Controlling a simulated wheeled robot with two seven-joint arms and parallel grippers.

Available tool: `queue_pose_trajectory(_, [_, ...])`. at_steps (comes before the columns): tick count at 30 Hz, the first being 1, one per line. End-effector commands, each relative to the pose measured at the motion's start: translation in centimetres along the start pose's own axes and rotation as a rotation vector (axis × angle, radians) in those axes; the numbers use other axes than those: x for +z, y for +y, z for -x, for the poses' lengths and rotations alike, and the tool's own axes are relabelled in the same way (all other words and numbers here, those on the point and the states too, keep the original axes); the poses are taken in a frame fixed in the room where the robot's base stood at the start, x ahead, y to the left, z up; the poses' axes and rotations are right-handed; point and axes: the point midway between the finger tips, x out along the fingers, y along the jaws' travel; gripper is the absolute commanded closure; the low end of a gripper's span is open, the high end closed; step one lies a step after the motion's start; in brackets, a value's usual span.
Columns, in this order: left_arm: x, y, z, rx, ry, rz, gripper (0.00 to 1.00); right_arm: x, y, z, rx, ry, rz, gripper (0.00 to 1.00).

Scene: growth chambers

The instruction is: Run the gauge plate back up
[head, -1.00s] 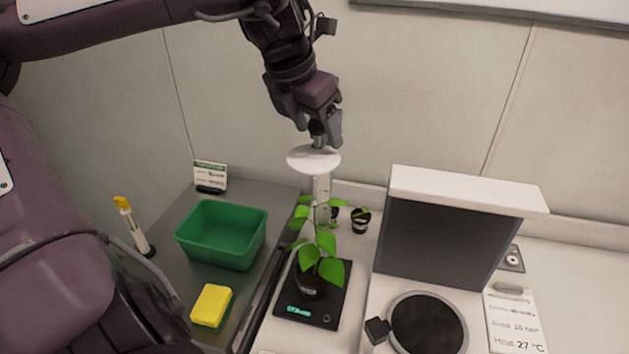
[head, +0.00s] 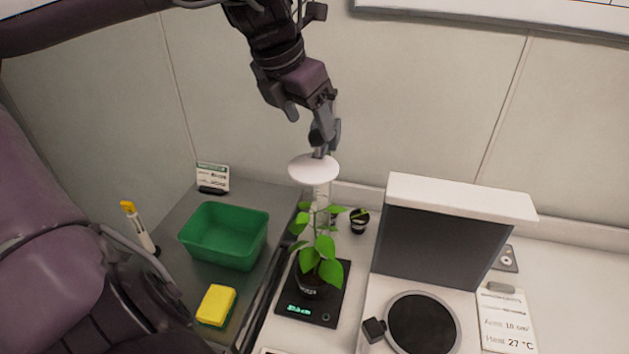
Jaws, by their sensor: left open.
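The gauge plate is a white round disc (head: 313,168) on an upright clear post, with a short grey piece on its top. It hangs level above a potted plant (head: 318,250) with green leaves; a gap shows between plate and top leaves. The plant stands in a dark pot on a black scale (head: 328,303) with a lit green display. My left gripper (head: 311,125) is just above the plate, open, its fingers spread apart. One finger is close to the grey piece; I cannot tell whether they touch. My right gripper is not in view.
A green bin (head: 222,235), a yellow sponge (head: 216,304), a yellow-capped tube (head: 138,228) and a small sign (head: 212,178) are on the grey surface at left. A small pot (head: 359,220) is behind the plant. A white-topped unit (head: 458,198) with a black disc stands right.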

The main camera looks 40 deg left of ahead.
Motion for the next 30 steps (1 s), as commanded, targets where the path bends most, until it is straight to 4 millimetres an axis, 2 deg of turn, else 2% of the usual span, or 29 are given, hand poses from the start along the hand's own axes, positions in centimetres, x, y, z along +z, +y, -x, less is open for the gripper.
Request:
queue_pose_trajectory(12, [0.1, 0.0, 2.6, 0.0, -0.002, 0.0, 0.36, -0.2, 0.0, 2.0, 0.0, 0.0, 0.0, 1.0])
queue_pose_trajectory(30, [0.0, 0.0, 2.8, 0.0, 0.0, 0.0, 0.36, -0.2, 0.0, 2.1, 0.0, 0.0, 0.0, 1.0])
